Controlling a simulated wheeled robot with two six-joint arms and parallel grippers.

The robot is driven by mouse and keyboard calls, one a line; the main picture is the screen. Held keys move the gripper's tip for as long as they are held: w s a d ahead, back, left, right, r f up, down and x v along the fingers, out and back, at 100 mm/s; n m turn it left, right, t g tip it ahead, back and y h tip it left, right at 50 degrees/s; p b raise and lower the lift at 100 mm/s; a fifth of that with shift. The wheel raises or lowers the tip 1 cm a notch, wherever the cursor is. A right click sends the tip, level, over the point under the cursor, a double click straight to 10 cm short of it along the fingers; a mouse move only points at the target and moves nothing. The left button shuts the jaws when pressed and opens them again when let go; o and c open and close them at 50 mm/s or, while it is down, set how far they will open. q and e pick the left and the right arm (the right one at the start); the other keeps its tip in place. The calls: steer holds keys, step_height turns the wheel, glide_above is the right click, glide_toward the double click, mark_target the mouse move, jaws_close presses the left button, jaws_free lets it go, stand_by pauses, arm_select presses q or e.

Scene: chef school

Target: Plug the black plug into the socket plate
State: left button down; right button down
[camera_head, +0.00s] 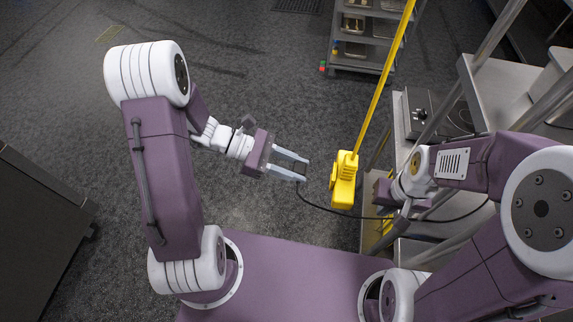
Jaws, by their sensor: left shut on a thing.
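My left gripper (292,163) is in the middle of the head view, pointing right. Its two pale fingers are shut on the black plug (299,170), which is small and mostly hidden between them. A thin black cable (325,208) hangs from the plug and runs right. A yellow block (344,182) hangs on a yellow pole or cord just right of the plug, with a gap between them. It seems to carry the socket plate, but its socket face cannot be made out. My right gripper (383,194) is right of the yellow block; its fingers are not clear.
A metal rack (483,80) stands on the right, with a grey appliance (419,113) on its shelf. A trolley with trays (362,45) stands at the back. A dark cabinet (40,225) is at the left. The floor (250,60) behind my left gripper is clear.

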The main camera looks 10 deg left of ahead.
arm_select(q)
steer(key=shift+d+f, duration=0.1)
steer(key=shift+d, duration=0.25)
steer(key=shift+d+b, duration=0.6)
steer(key=shift+d, duration=1.75)
steer(key=shift+d, duration=0.2)
steer(key=shift+a, duration=0.2)
steer(key=shift+a+p, duration=0.4)
steer(key=shift+a, duration=0.45)
steer(key=shift+d, duration=1.05)
stand_by(1.9)
steer(key=shift+a, duration=0.15)
steer(key=shift+a+p, duration=0.3)
steer(key=shift+a, duration=0.6)
